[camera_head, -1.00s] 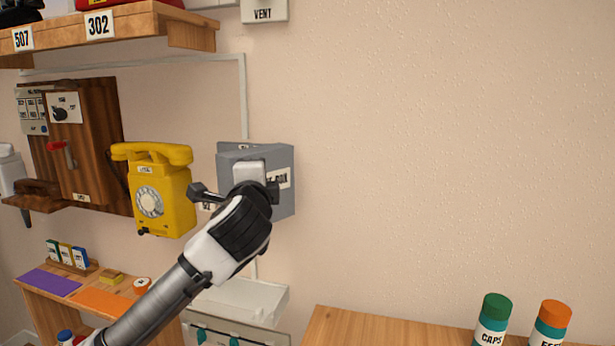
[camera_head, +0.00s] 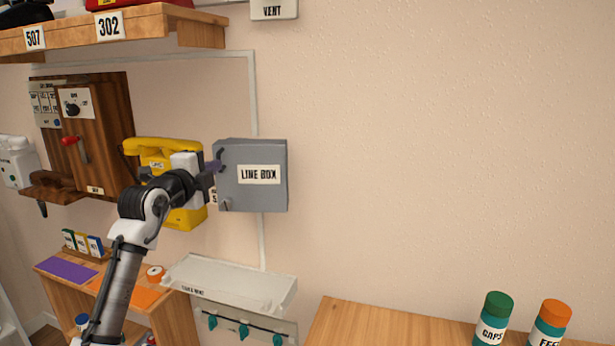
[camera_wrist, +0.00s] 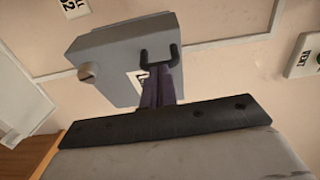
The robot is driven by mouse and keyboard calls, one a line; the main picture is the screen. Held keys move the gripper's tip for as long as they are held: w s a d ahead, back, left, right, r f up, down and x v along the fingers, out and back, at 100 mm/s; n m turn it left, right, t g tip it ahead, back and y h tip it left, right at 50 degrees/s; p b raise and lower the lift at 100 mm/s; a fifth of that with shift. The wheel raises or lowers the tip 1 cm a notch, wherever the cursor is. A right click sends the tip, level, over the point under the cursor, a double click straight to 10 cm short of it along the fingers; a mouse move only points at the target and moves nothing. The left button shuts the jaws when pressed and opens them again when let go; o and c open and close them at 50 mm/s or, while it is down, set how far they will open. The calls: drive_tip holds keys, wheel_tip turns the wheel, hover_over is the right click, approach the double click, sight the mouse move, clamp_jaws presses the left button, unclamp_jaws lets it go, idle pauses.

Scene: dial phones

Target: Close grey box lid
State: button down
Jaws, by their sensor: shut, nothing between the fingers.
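The grey box (camera_head: 270,198), labelled LINE BOX, is on the wall in the middle of the head view. Its lid faces the room and looks flat against the body; I cannot tell whether it is fully shut. The box also shows in the wrist view (camera_wrist: 105,65), with a dark handle and a small round knob on it. My gripper (camera_head: 214,166) is at the lid's left edge, beside the dark handle. Its purple fingers are together and empty in the wrist view (camera_wrist: 162,80), overlapping the handle; contact is unclear.
A yellow dial phone (camera_head: 185,218) hangs just left of the box, partly behind my arm. A pale tray (camera_head: 230,283) juts out below. A wooden shelf (camera_head: 140,25) is at upper left. The wall to the right is clear.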

drive_tip(key=w+a, duration=0.3)
drive_tip(key=w, duration=0.2)
drive_tip(key=shift+w+a+r, duration=0.15)
drive_tip(key=shift+a, duration=0.1)
idle(0.4)
drive_tip(key=shift+d, duration=0.1)
